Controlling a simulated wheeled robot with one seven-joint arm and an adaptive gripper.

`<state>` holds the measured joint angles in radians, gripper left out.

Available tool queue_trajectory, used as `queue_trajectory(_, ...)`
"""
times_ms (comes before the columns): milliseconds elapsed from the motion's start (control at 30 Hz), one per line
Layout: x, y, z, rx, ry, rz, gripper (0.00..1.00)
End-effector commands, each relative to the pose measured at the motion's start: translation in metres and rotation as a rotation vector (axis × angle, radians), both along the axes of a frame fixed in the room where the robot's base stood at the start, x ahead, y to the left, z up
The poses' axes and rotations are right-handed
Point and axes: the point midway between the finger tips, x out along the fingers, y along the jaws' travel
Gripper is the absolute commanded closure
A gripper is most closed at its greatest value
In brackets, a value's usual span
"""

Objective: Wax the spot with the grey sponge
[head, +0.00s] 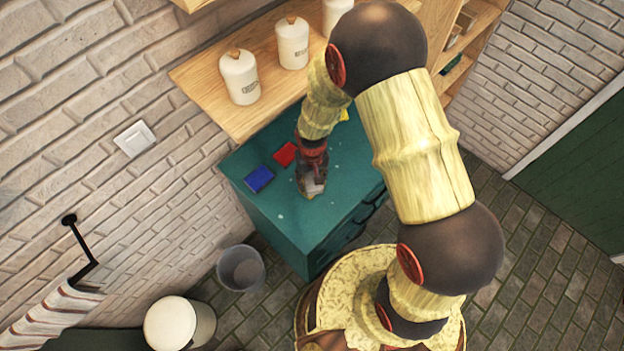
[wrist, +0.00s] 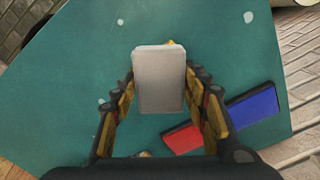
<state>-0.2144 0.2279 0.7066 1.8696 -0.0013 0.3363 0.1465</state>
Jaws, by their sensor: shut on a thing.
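The grey sponge (wrist: 160,82) is a pale grey block held between the two fingers of my gripper (wrist: 161,100) in the wrist view. In the head view my gripper (head: 311,174) is over the teal cabinet top (head: 245,160), with the sponge (head: 312,187) at its tip. I cannot tell whether the sponge touches the top. Small pale spots lie on the top: one spot (wrist: 248,17) ahead and right in the wrist view, another spot (wrist: 120,21) ahead and left. A pale edge shows just behind the sponge's far end, partly hidden.
A blue sponge (head: 259,179) and a red sponge (head: 285,153) lie left of my gripper. A yellow thing (head: 344,115) is partly hidden by my arm. A wooden shelf (head: 215,85) with white canisters (head: 239,77) overhangs the back. A grey bin (head: 241,268) stands on the floor.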

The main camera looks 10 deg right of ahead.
Motion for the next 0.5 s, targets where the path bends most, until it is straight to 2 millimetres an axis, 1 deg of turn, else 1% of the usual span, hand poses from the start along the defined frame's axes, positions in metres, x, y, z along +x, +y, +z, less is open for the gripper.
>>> queue_trajectory(67, -0.002, 0.0, -0.001, -0.001, 0.004, 0.0, 0.76)
queue_trajectory(167, -0.002, 0.0, 0.004, -0.001, 0.004, 0.0, 0.76)
queue_trajectory(500, -0.001, 0.0, 0.03, 0.0, 0.002, 0.0, 0.76)
